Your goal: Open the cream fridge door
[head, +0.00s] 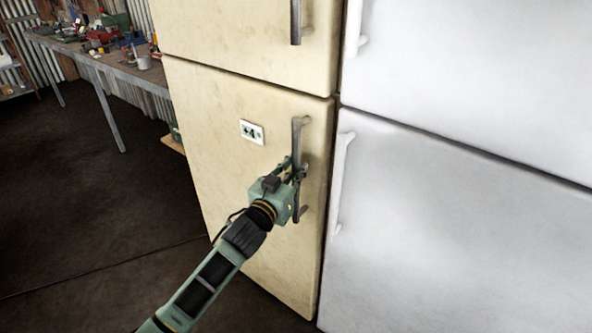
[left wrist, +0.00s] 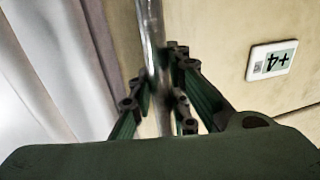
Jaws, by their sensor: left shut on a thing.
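The cream fridge (head: 235,90) stands in the middle of the head view, with an upper and a lower door, both flush with the body. The lower cream door (head: 205,140) has a vertical metal handle (head: 299,131) near its right edge; the handle also shows in the left wrist view (left wrist: 151,30). My left gripper (head: 296,172) is shut on this handle around its middle. In the left wrist view its fingers (left wrist: 160,95) lie on both sides of the bar. My right gripper is in neither view.
A white fridge (head: 450,220) stands close against the right side of the cream one. A small "+4" display (head: 252,132) is on the lower cream door. A cluttered workbench (head: 110,62) is at the back left. The dark floor (head: 90,200) at the left is clear.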

